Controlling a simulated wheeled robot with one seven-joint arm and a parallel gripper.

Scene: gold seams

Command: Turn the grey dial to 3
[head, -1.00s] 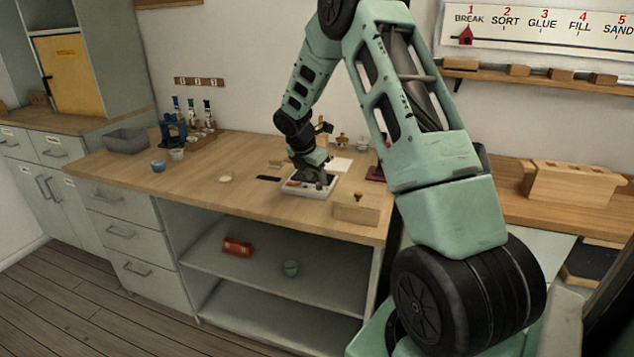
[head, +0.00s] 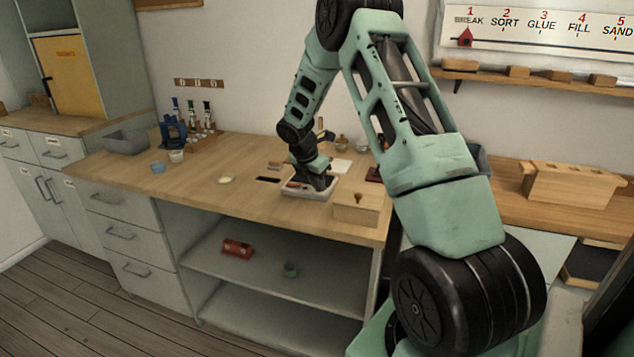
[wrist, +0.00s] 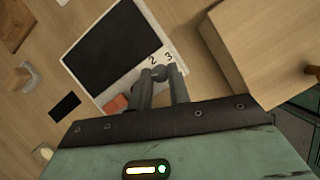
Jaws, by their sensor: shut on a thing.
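The grey dial (wrist: 159,73) sits on a white scale-like device (wrist: 84,72) with a large dark plate, in the wrist view. The numbers 2 and 3 are printed beside the dial; any other marks are hidden by my fingers. My gripper (wrist: 160,80) has its two fingers on either side of the dial and is shut on it. I cannot tell which number the dial points to. In the head view the white device (head: 325,193) lies on the wooden worktop, with my gripper (head: 318,186) reaching down onto it.
A wooden box (head: 357,210) stands close to the right of the device. A reddish block (wrist: 115,104) lies by my left finger. A black flat piece (head: 268,180) lies to the left. The worktop's front left (head: 200,192) is mostly clear.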

